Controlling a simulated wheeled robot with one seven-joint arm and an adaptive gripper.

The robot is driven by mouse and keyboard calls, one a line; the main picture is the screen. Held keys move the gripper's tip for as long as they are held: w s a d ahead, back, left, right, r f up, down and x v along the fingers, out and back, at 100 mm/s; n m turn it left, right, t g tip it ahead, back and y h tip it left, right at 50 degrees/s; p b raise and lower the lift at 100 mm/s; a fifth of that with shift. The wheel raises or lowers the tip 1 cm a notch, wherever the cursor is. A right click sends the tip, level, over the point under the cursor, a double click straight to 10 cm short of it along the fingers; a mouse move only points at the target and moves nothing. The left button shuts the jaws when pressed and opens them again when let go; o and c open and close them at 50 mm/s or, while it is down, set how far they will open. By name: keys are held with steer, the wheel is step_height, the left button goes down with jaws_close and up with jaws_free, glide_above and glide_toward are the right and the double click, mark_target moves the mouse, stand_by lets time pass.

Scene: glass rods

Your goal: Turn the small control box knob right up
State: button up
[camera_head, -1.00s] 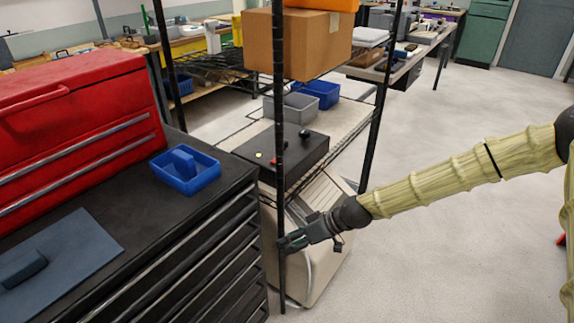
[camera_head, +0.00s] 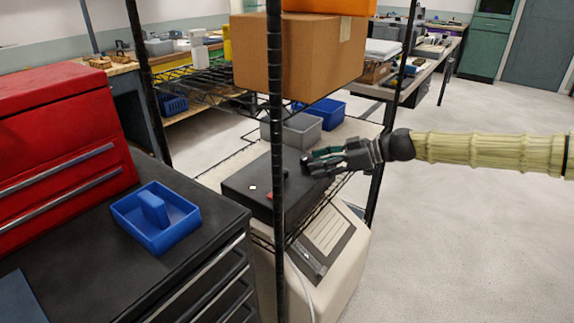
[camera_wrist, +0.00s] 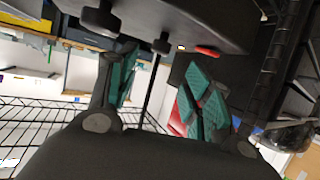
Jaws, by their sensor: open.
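The control box (camera_head: 250,192) is a flat black box on the wire shelf. In the wrist view, the control box (camera_wrist: 195,18) fills the top, seen at a steep tilt. Two dark round knobs stand out from it: a nearer knob (camera_wrist: 100,20) and a knob farther off (camera_wrist: 161,44). My gripper (camera_head: 312,162) is at the box's right edge in the head view and hides part of its top. In the wrist view my gripper (camera_wrist: 160,78) has its green-padded fingers apart, with nothing held between them. Contact with a knob cannot be told.
A black shelf post (camera_head: 277,130) stands in front of the box. A cardboard box (camera_head: 300,55) is on the shelf above. A grey bin (camera_head: 293,133) and a blue bin (camera_head: 325,112) sit behind. A blue tray (camera_head: 128,212) lies on the black cabinet. Floor at right is clear.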

mark_target(287, 171)
steer(key=x, duration=1)
steer(key=shift+a+f, duration=0.1)
steer(key=shift+a, duration=0.1)
steer(key=c, duration=1)
